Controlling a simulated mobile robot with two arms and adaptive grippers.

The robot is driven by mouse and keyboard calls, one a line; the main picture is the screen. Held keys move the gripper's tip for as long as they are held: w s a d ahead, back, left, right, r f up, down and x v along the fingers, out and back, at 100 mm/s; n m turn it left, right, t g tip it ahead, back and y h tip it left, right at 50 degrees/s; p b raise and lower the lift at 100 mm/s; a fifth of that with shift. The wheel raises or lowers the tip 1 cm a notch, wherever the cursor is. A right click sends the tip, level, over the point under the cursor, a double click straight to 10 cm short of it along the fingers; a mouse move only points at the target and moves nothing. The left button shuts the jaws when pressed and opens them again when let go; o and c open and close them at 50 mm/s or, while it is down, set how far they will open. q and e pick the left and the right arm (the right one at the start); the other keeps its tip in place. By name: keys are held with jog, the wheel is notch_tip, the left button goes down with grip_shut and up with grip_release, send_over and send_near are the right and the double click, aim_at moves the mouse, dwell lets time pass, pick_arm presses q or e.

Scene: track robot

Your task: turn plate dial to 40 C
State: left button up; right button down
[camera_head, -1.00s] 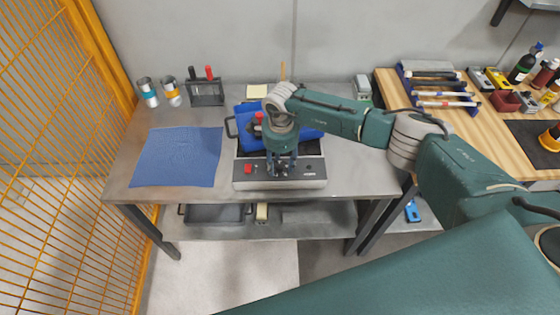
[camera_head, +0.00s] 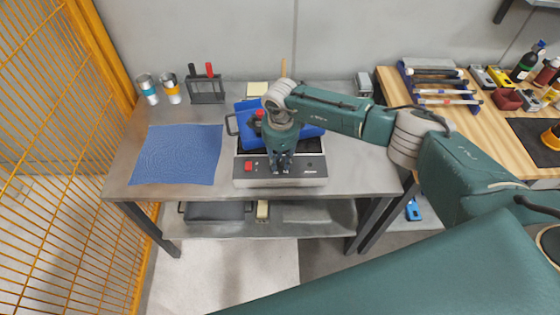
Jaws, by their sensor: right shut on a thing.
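The hot plate (camera_head: 240,181) stands on the grey table, its sloped front panel carrying a red switch (camera_head: 248,166) at the left and a small dark knob (camera_head: 309,163) at the right. My right gripper (camera_head: 281,171) points down at the middle of the panel and is shut on the plate dial, which its fingers mostly hide. The dial's setting and scale cannot be read. A blue tray-like object (camera_head: 311,132) rests on the plate behind the gripper, partly covered by my arm. My left gripper is not in view.
A blue mat (camera_head: 178,155) lies left of the hot plate. Two cups (camera_head: 147,89) and a dark pen holder (camera_head: 207,97) stand behind it. A wooden bench (camera_head: 392,90) with tools is at right; an orange mesh fence (camera_head: 60,150) borders the left.

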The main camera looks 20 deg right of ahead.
jog(key=m+b, duration=0.3)
jog(key=m, duration=0.3)
jog(key=shift+d+f, duration=0.1)
jog(key=shift+d, duration=0.05)
jog(key=m+b, duration=0.1)
jog(key=m, duration=0.2)
jog(key=shift+m+b, duration=0.75)
jog(key=shift+m, duration=0.95)
jog(key=shift+g, duration=0.3)
jog(key=c, duration=1.5)
grip_release()
jog(key=shift+o, duration=0.2)
jog(key=shift+s, duration=0.1)
